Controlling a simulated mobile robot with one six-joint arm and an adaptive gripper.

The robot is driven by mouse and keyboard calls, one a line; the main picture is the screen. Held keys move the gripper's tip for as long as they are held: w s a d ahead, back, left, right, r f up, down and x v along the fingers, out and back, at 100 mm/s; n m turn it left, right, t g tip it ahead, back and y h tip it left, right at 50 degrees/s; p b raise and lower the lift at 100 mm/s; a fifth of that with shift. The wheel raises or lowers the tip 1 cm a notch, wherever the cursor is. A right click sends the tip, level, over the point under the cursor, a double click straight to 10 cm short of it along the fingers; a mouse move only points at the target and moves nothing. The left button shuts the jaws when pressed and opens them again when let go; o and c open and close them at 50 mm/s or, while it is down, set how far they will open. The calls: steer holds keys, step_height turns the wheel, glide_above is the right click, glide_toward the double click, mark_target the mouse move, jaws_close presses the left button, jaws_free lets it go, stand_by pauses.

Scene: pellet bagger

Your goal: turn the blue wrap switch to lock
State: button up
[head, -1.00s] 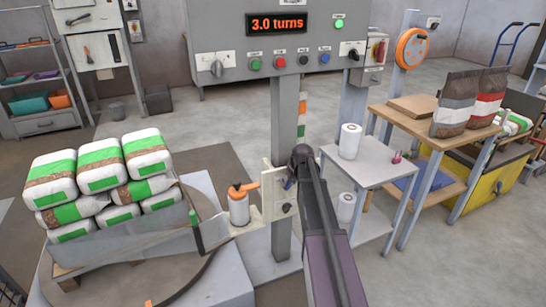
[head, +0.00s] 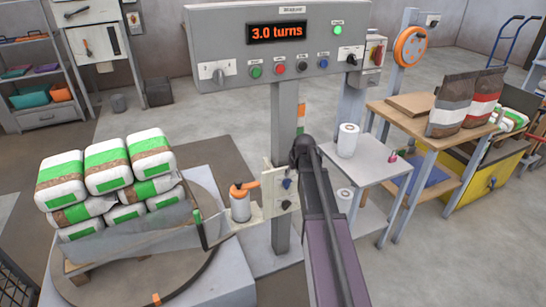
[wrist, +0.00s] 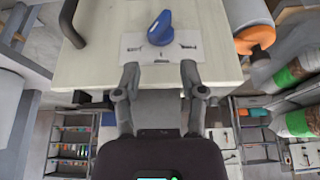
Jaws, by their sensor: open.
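The blue wrap switch (wrist: 160,28) is a teardrop-shaped knob on a pale label plate, with lettering on both sides too small to read. Its narrow end points up and to the right in the wrist view. It also shows as a small blue knob (head: 287,183) on the box fixed to the grey post, left of my arm in the head view. My gripper (wrist: 159,72) is open and empty, its two fingers spread below the knob in the wrist view and apart from it. My fingertips are not clear in the head view.
A black handle (wrist: 70,24) sits on the same box, beside the switch. An orange-topped film roll (head: 240,206) stands left of the box, near the stacked bags (head: 106,180). A white side table (head: 372,160) is close on the right. The display (head: 277,32) reads 3.0 turns.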

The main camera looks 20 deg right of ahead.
steer(key=s+a+r+g+p, duration=0.1)
steer(key=s+a+r+p, duration=0.4)
steer(key=a+r+p, duration=0.1)
steer(key=s+a+r+g+p, duration=0.1)
steer(key=s+a+r+p, duration=0.4)
steer(key=r+p, duration=0.4)
steer(key=shift+s+a+r+p, duration=0.25)
steer(key=shift+a+p, duration=0.1)
steer(key=shift+a, duration=0.4)
